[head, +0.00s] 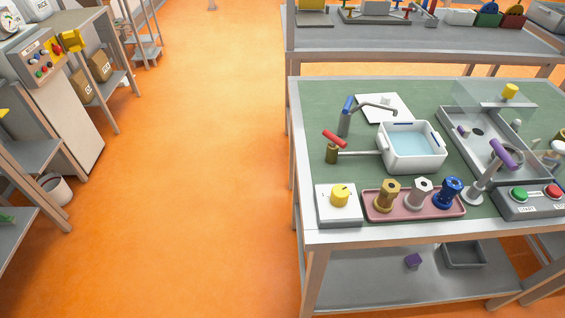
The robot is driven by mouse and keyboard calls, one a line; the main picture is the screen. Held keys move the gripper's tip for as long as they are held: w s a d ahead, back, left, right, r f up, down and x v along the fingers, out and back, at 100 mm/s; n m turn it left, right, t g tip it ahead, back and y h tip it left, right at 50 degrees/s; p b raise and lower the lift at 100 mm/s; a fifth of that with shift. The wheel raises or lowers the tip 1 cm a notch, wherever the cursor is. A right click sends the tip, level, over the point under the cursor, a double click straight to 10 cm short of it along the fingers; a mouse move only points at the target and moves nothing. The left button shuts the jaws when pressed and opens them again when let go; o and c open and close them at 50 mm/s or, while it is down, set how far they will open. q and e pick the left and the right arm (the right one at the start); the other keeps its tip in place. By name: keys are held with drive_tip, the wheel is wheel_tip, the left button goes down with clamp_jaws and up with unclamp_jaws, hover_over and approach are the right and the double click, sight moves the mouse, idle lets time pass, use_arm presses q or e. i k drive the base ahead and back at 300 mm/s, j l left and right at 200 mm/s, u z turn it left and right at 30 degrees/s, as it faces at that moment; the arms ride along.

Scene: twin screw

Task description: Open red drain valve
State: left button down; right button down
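The red-handled drain valve (334,139) stands on the green-topped table, left of a white basin (412,160) holding blue water. Its red lever lies tilted on top of a brass-coloured body, and a thin pipe runs from the body to the basin. A blue-handled faucet (348,105) stands behind the valve, its spout reaching right toward the basin. Neither of my grippers shows in the head view.
In front of the valve are a white box with a yellow knob (340,197) and a pink tray (410,214) with three fittings. Right are a purple-handled lever (501,154) and a green-and-red button box (535,202). Orange floor (220,170) left of the table is clear.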

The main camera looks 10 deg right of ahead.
sight(334, 139)
drive_tip(key=k+j+u, duration=0.1)
drive_tip(key=j, duration=0.35)
drive_tip(key=k+j+u, duration=0.1)
drive_tip(key=j, duration=0.35)
drive_tip(key=k+j+u, duration=0.1)
drive_tip(key=j, duration=0.35)
